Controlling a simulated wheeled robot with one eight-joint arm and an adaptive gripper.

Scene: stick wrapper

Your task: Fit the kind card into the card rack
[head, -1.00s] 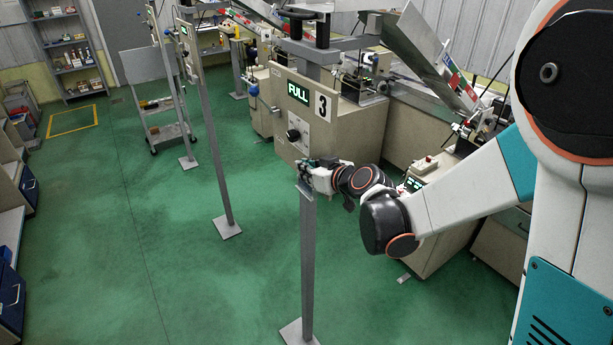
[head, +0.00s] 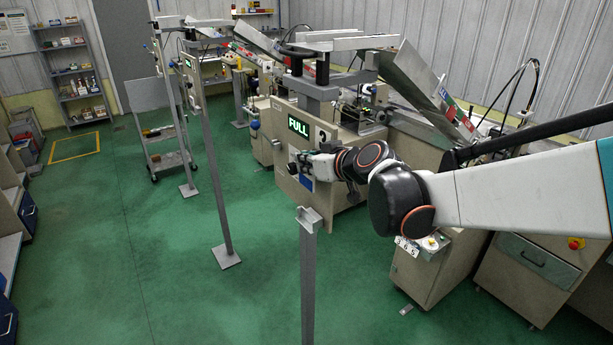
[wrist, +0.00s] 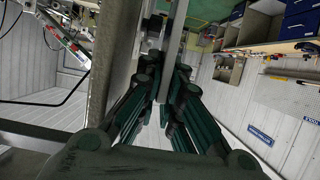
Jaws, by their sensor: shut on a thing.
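My gripper (head: 302,164) is at the front face of the machine with the green FULL display, below that display. In the wrist view its dark green fingers (wrist: 163,80) are closed on a thin pale grey strip (wrist: 173,45), seen nearly edge-on, which I take for the kind card. In the head view a small blue patch (head: 306,183) shows just below the fingers; it may be the card's face. I cannot make out the card rack with certainty, nor whether the card touches it. The gripper hides part of the machine front.
The machine's broad face (wrist: 112,65) stands close along the left of the fingers. A grey post (head: 308,260) with a small bracket on top stands in front of the machine. More posts and a cart (head: 163,130) stand to the left. Green floor between is clear.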

